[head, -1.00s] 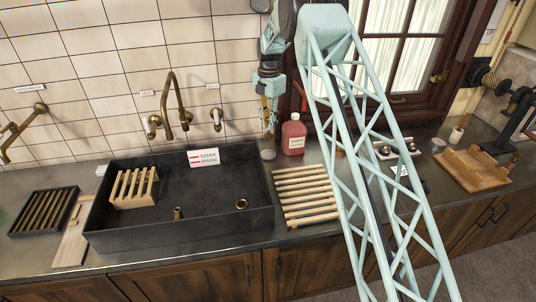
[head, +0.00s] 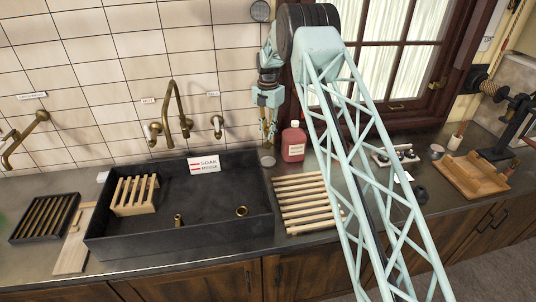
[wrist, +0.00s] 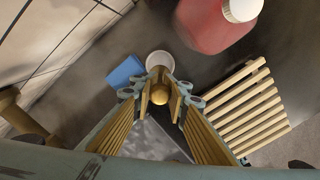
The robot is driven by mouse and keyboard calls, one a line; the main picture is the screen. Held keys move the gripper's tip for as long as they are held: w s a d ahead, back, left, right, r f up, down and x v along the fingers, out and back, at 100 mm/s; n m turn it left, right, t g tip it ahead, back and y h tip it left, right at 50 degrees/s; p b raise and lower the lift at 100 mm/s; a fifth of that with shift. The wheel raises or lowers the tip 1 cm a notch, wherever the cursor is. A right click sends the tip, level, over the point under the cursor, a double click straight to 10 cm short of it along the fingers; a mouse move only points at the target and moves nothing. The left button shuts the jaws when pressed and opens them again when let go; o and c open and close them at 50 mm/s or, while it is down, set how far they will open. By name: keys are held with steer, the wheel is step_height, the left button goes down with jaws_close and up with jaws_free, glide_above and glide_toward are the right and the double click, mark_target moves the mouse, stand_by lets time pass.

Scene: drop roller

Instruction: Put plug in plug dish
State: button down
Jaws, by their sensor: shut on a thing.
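My gripper (head: 268,137) hangs fingers-down behind the sink's right back corner, left of a red bottle. In the wrist view its brass-coloured fingers (wrist: 160,97) are shut on the plug (wrist: 159,96), of which a rounded brass-coloured part shows between the tips. The plug dish (head: 268,161) is a small pale round dish on the counter just below the gripper in the head view. In the wrist view the dish (wrist: 160,61) shows just beyond the fingertips, partly covered by them. The plug looks above the counter; its exact height over the dish is unclear.
The red bottle (head: 293,142) with a white cap stands close to the right of the dish. A blue block (wrist: 125,72) lies left of it in the wrist view. The dark sink (head: 200,235) and a slatted wooden rack (head: 303,203) are in front.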

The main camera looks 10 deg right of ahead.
mark_target(268, 144)
steer(key=shift+f+p, duration=0.3)
steer(key=shift+f, duration=2.25)
steer(key=shift+f, duration=1.9)
steer(key=shift+f, duration=0.2)
steer(key=c, duration=2.5)
jaws_free()
steer(key=shift+r, duration=0.2)
steer(key=shift+r+b, duration=0.35)
steer(key=shift+r, duration=5.65)
